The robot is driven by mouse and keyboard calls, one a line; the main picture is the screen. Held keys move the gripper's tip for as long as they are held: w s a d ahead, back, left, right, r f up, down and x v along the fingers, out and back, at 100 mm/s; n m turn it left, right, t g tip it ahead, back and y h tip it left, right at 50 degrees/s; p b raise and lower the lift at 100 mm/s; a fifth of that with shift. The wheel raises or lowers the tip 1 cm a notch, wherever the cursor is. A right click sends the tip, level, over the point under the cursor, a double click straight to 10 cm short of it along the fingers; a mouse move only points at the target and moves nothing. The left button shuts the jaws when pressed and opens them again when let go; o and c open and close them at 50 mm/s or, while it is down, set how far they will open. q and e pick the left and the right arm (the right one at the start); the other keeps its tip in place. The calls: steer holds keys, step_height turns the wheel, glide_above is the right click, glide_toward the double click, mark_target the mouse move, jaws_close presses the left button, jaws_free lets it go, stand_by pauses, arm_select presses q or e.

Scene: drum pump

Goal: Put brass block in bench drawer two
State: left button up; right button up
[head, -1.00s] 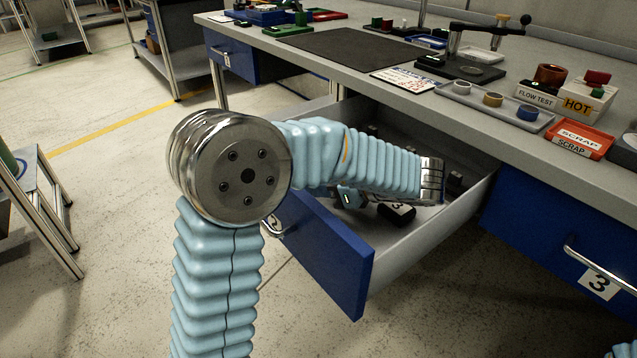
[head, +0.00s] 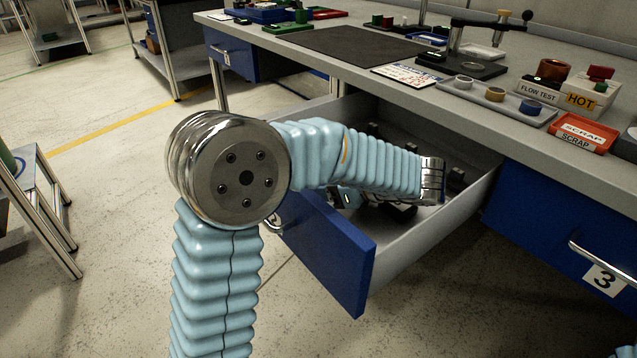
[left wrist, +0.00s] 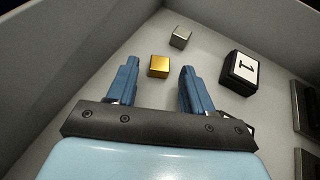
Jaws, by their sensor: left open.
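The brass block (left wrist: 159,67) is a small gold cube that appears to lie on the floor of the open drawer in the left wrist view. My left gripper (left wrist: 159,70) is open, with its blue fingers pointing into the drawer. The brass block sits between the fingertips, with a gap on each side. In the head view my left arm reaches over the open blue-fronted drawer (head: 325,255) and hides the brass block and most of the gripper. The drawer's own number is not visible. My right gripper is out of view.
A grey metal cube (left wrist: 180,37) and a black block marked 1 (left wrist: 241,72) lie beside the brass block in the drawer. Drawer 3 (head: 545,215) is shut at the right. The bench top (head: 480,125) holds a ring tray (head: 490,98) and a red scrap tray (head: 580,135).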

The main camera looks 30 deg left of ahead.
arm_select(q)
steer(key=shift+r, duration=0.25)
steer(key=shift+r+p, duration=0.4)
steer(key=shift+p, duration=0.35)
steer(key=v, duration=1.2)
steer(key=shift+d+f, duration=0.1)
